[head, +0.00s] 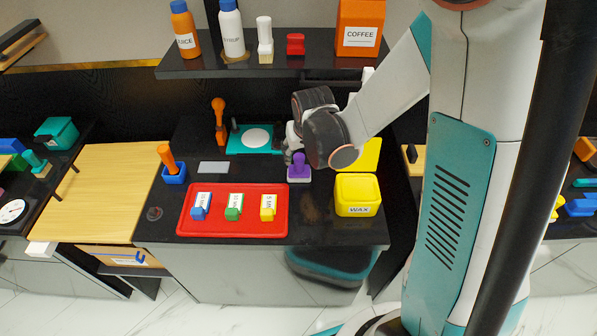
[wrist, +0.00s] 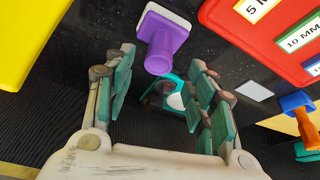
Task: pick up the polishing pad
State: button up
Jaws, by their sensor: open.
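A purple knobbed handle on a pale flat base, which looks like the polishing pad (head: 299,167), stands upright on the black counter. It also shows in the wrist view (wrist: 160,48), just beyond the fingertips. My gripper (wrist: 163,66) is open and empty, its teal-padded fingers apart to either side of the purple handle's lower end in the picture. In the head view my wrist covers most of the gripper (head: 291,150), which is just behind the pad. I see no contact with the pad.
A red tray (head: 236,232) with labelled blue, green and yellow pieces lies front-left of the pad. A yellow WAX box (head: 357,196) stands to the right. A teal board with a white disc (head: 256,138) lies behind. An orange-handled tool (head: 167,158) stands left.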

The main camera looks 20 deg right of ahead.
aim_at(300, 158)
jog(key=shift+b+x, duration=1.25)
jog(key=shift+x, duration=1.7)
jog(key=shift+s, duration=0.15)
grip_shut()
